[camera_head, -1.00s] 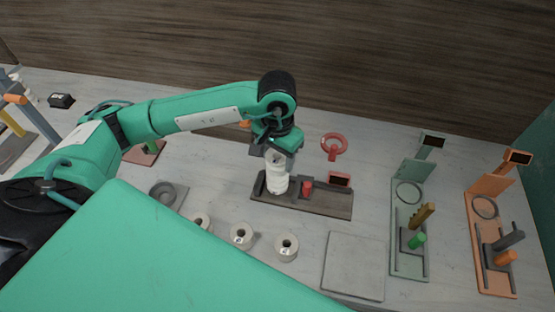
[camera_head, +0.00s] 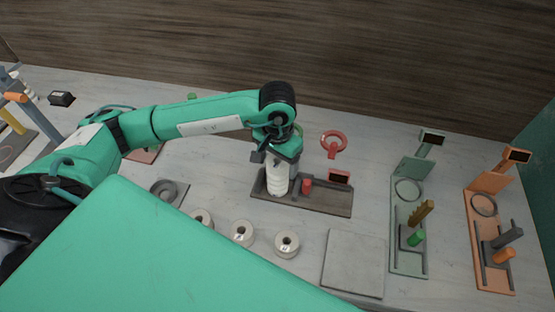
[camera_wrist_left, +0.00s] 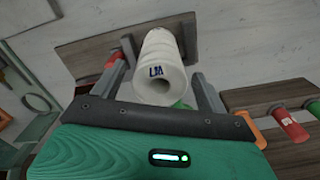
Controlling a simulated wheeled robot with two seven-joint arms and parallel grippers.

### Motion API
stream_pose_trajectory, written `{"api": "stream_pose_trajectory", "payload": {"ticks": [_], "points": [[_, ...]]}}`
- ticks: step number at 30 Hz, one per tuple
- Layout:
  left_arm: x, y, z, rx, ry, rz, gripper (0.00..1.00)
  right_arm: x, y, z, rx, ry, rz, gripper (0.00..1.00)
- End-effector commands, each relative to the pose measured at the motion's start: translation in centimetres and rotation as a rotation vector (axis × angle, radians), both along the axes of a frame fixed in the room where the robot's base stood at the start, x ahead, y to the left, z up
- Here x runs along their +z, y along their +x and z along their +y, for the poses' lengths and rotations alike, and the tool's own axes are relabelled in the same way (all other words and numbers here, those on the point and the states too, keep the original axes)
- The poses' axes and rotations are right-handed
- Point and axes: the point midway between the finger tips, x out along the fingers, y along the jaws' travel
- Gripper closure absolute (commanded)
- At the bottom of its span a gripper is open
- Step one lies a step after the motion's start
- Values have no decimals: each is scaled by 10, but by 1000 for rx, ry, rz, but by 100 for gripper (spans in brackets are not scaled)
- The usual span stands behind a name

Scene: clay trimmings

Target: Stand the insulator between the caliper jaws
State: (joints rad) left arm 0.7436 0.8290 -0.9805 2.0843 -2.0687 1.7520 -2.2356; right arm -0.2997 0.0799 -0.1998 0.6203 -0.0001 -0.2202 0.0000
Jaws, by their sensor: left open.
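The white ribbed insulator (camera_head: 277,183) stands upright on the left part of the dark caliper base (camera_head: 327,205), beside its red knob (camera_head: 307,186). In the left wrist view the insulator (camera_wrist_left: 160,62) shows its hollow end and blue lettering, with grey jaw-like blocks on both sides; whether they touch it is unclear. My left gripper (camera_head: 276,158) is directly above and around the insulator's top. It is open, with one finger on each side in the wrist view. My right gripper is not in view.
Several white spools, including one (camera_head: 287,243), stand in front of the base. A grey square plate (camera_head: 354,264) lies front right. A green gauge (camera_head: 408,240) and an orange gauge (camera_head: 492,240) stand at the right. A red ring (camera_head: 334,143) is behind the base.

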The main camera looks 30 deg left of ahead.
Motion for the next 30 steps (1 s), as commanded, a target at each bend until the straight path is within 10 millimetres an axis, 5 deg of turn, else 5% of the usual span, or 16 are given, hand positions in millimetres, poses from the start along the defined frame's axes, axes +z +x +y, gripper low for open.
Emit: {"api": "stream_pose_trajectory", "payload": {"ticks": [7, 21, 30], "points": [[11, 1, 0, 0, -2, -4, 24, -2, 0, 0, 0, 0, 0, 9], [95, 1, 0, 0, -1, -5, 24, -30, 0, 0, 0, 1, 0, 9], [121, 0, 0, 0, 0, -1, 24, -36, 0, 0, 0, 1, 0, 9]]}}
